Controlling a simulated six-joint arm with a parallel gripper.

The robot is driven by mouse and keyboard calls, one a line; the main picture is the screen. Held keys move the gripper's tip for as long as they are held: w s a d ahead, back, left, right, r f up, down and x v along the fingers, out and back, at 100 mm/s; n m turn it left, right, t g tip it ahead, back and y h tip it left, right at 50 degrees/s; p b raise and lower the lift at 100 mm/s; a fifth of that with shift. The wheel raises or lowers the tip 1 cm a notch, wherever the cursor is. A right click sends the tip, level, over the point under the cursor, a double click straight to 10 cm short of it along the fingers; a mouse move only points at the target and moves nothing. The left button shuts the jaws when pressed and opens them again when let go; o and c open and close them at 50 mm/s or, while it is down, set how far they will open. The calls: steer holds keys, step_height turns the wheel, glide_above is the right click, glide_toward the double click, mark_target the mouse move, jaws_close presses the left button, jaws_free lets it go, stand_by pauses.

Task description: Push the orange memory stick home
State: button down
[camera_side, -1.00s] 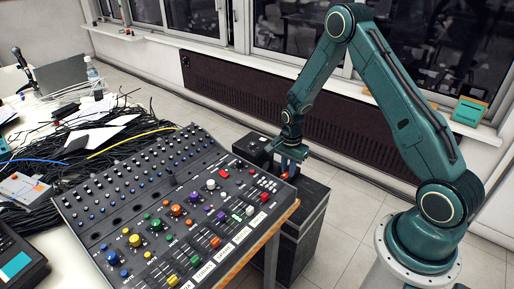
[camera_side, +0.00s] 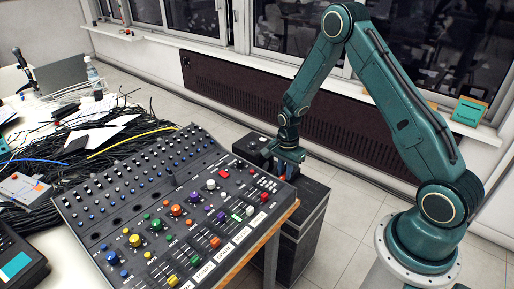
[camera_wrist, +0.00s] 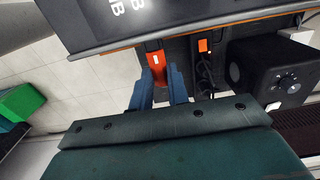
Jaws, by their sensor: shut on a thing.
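The orange memory stick (camera_wrist: 158,66), red-orange with a small pale mark, lies between the fingertips of my gripper (camera_wrist: 161,80) in the wrist view. My gripper is shut on it. The stick's far end meets the dark edge of the mixing console (camera_wrist: 120,36); how deep it sits there I cannot tell. In the side view my gripper (camera_side: 287,166) is low at the right end of the console (camera_side: 170,205), above a black box.
A smaller orange piece with a white mark (camera_wrist: 203,46) sits beside black cables in the wrist view. A black box with a knob (camera_wrist: 278,68) stands to its right. The black box (camera_side: 303,215) stands below my gripper. Cables (camera_side: 60,150) crowd the table at left.

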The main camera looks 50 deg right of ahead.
steer(key=shift+a, duration=0.15)
steer(key=c, duration=1.3)
jaws_free()
steer(key=shift+r, duration=0.15)
step_height(320, 180, up, 14)
steer(key=shift+f, duration=0.2)
